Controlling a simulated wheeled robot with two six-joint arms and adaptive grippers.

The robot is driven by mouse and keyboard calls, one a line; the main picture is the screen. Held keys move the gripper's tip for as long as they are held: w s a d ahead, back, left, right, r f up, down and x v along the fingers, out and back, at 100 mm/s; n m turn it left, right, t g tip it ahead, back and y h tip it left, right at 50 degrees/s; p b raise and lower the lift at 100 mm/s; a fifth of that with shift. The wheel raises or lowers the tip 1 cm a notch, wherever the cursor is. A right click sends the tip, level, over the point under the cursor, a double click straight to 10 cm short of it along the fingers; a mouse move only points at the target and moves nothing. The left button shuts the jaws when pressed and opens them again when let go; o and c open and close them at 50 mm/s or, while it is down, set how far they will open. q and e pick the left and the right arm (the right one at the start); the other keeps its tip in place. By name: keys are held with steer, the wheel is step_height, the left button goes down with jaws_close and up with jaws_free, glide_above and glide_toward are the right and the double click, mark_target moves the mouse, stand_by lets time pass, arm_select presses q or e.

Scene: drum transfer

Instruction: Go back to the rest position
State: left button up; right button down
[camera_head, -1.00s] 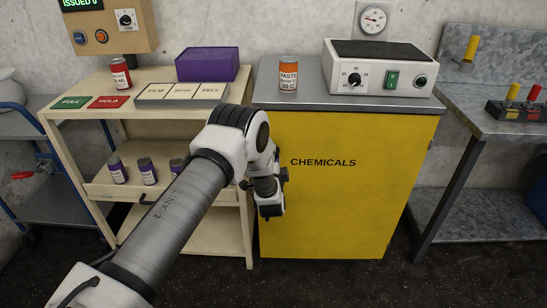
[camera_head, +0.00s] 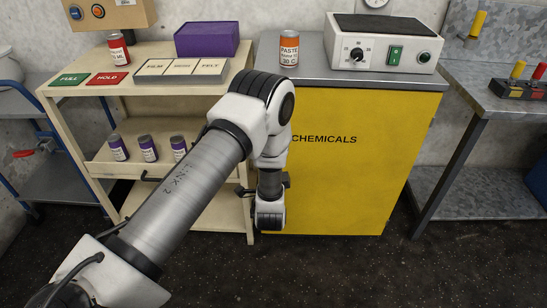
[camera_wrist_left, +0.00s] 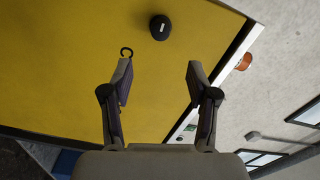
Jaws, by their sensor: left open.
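My left arm reaches in from the lower left in the head view, its elbow bent and its wrist hanging down in front of the yellow cabinet marked CHEMICALS (camera_head: 350,185). The fingers of my left gripper are hard to make out there. In the left wrist view my left gripper (camera_wrist_left: 159,80) is open, its two fingers apart with nothing between them. The yellow cabinet face (camera_wrist_left: 70,60) lies beyond them, with a round black thing (camera_wrist_left: 160,27) on it. My right gripper is in neither view.
A cream cart (camera_head: 130,98) holds a red can (camera_head: 117,50), a purple box (camera_head: 206,40), green and red cards, a labelled tray (camera_head: 180,70) and purple-labelled cans below. An orange paste can (camera_head: 289,48) and a control box (camera_head: 385,45) stand on the cabinet. A metal bench is at right.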

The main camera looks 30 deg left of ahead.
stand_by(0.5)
arm_select(q)
steer(key=s+d+f+n+g+h+p, duration=0.2)
steer(key=s+d+f+n+g+h, duration=0.1)
steer(key=s, duration=0.9)
steer(key=s+d+f+n+g+h+p, duration=0.3)
steer(key=s+g, duration=0.4)
steer(key=s, duration=0.5)
steer(key=s+d+f+n+g+h+p, duration=0.3)
steer(key=s+d, duration=0.4)
steer(key=s, duration=0.5)
steer(key=f+g, duration=0.1)
steer(key=g, duration=0.1)
steer(key=shift+f+g, duration=0.3)
steer(key=shift+f, duration=0.1)
